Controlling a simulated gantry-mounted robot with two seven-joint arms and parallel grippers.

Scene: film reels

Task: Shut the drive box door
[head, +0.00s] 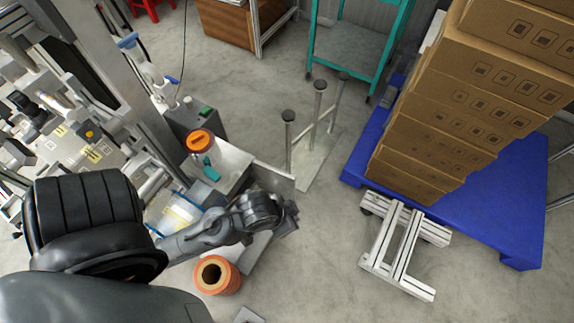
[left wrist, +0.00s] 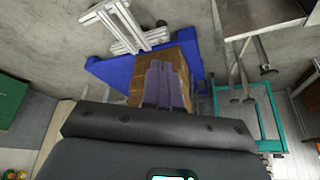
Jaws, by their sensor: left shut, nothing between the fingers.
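A flat grey panel (head: 273,180), which looks like the drive box door, stands out to the right from the pale grey cabinet top (head: 232,165). It appears swung open. A grey panel (left wrist: 262,14) at the top right of the left wrist view seems to be the same door. My left gripper (head: 291,218) is just in front of the door's outer end in the head view. Its fingers (left wrist: 163,85) are shut and empty. I cannot tell whether it touches the door. My arm hides the lower part of the box. My right gripper is not in view.
A stand with metal posts (head: 317,115) is behind the door. Stacked cartons (head: 470,95) on a blue pallet (head: 500,215) and a white frame (head: 402,250) stand right. Floor between is clear.

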